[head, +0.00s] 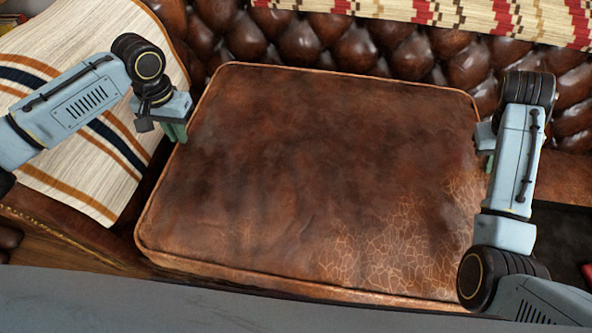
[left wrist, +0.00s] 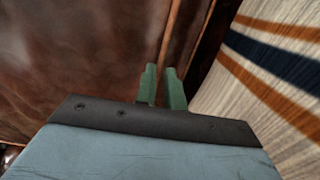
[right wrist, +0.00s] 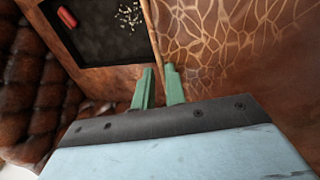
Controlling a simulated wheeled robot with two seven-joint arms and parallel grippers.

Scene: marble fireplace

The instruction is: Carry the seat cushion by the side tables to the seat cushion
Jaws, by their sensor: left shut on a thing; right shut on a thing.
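A large brown leather seat cushion (head: 310,170) with a piped edge and cracked leather at its lower right fills the middle of the head view. It lies in front of a tufted leather sofa back. My left gripper (head: 178,132) is shut on the cushion's left edge; in the left wrist view its green fingertips (left wrist: 162,88) pinch the piping. My right gripper (head: 488,158) is at the cushion's right edge, its fingers mostly hidden by the arm; in the right wrist view its fingertips (right wrist: 159,88) are shut on that edge. I cannot make out a second separate cushion.
The tufted sofa back (head: 300,40) stands right behind the cushion. A striped blanket (head: 75,185) drapes over the left arm, and another patterned cloth (head: 470,18) hangs over the top. A dark tray-like surface with a red object (right wrist: 67,17) lies beyond the right edge.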

